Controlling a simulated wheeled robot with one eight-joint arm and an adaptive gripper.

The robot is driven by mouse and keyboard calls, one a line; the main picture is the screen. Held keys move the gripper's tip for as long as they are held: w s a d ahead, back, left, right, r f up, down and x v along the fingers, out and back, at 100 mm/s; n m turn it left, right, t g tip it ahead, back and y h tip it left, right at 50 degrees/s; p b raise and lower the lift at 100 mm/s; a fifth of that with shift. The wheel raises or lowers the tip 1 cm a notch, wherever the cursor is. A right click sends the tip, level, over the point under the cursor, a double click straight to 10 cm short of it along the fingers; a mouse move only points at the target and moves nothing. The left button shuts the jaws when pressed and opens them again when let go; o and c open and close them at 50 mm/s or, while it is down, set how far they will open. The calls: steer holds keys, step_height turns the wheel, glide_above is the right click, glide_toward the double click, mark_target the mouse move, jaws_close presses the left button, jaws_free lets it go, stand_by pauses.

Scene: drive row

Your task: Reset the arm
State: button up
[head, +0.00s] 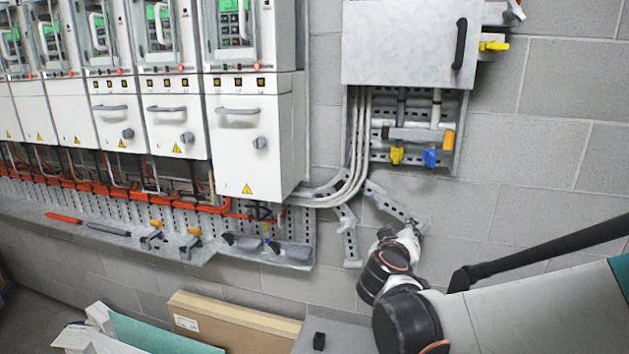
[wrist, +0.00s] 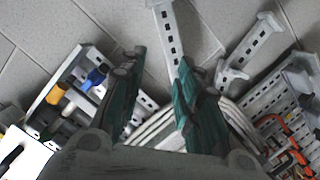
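In the head view my arm reaches in from the lower right toward the grey block wall. Its far end is beside the perforated metal brackets (head: 395,203) below the wall box; the fingers are hard to make out there. In the wrist view my gripper (wrist: 160,57) shows two green fingers standing apart with nothing between them. Behind the gap are the wall and a perforated strut (wrist: 166,35). The grey pipes pass behind the fingers.
A row of white drive cabinets (head: 245,135) fills the left. A metal shelf (head: 130,238) holds tools. A cardboard box (head: 230,322) stands at the bottom.

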steer(key=s+a+f+m+g+y, duration=0.1)
steer(key=s+f+g+y, duration=0.2)
steer(key=s, duration=1.1)
steer(key=s+a+f+m+g+y, duration=0.1)
steer(key=s+f+g+y, duration=0.2)
steer(key=s, duration=1.2)
steer(key=shift+f+g+y, duration=0.3)
steer(key=shift+f+g, duration=0.05)
steer(key=shift+g, duration=0.25)
